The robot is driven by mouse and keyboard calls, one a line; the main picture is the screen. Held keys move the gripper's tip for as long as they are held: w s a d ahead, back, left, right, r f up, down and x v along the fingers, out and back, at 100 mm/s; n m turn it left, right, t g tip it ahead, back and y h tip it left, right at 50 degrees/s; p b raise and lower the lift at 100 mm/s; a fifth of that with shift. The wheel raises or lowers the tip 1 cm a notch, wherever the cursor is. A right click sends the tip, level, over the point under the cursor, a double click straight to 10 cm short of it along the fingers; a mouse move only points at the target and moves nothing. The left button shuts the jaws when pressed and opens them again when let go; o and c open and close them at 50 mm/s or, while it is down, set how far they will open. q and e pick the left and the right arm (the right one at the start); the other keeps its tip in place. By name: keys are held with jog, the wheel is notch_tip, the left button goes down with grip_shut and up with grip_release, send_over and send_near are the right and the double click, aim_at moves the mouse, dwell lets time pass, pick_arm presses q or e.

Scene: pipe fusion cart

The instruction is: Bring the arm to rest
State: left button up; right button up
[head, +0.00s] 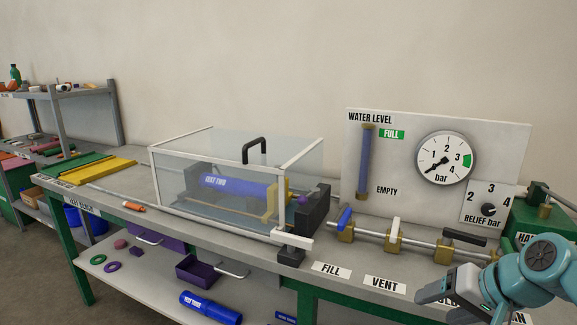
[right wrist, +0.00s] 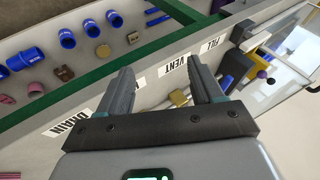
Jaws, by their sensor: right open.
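My right gripper (head: 440,287) is at the lower right of the head view, over the front edge of the bench (head: 130,195) near the VENT label (head: 385,283). The right wrist view shows its two fingers (right wrist: 160,78) apart, with nothing between them but the bench edge and labels beyond. The right arm comes in from the lower right corner. My left gripper is not in view.
A clear-walled box (head: 235,180) with a closed lid covers a blue pipe. A pipe with several valves (head: 395,237) runs before the gauge panel (head: 440,150). Blue pipe pieces (head: 210,307) lie on the lower shelf. A shelved bench (head: 90,95) stands at the far left.

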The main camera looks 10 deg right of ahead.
jog(key=a+f+n+g+p, duration=0.15)
jog(key=a+f, duration=0.35)
jog(key=f, duration=0.6)
jog(key=a+f+g+p, duration=0.25)
jog(key=a+f, duration=0.25)
jog(key=f, duration=0.6)
jog(key=s+a+f+n+g+p, duration=0.1)
jog(key=s+a+f+p, duration=0.1)
jog(key=s+a+f, duration=0.3)
jog(key=s+a+f+n+g+p, duration=0.1)
jog(key=s+a+f, duration=0.4)
jog(key=s, duration=0.7)
jog(key=shift+s+a+f+y+p, duration=0.2)
jog(key=shift+s+f+y+p, duration=0.2)
jog(key=shift+f+p, duration=0.35)
jog(key=shift+f+n, duration=0.1)
jog(key=shift+n, duration=0.15)
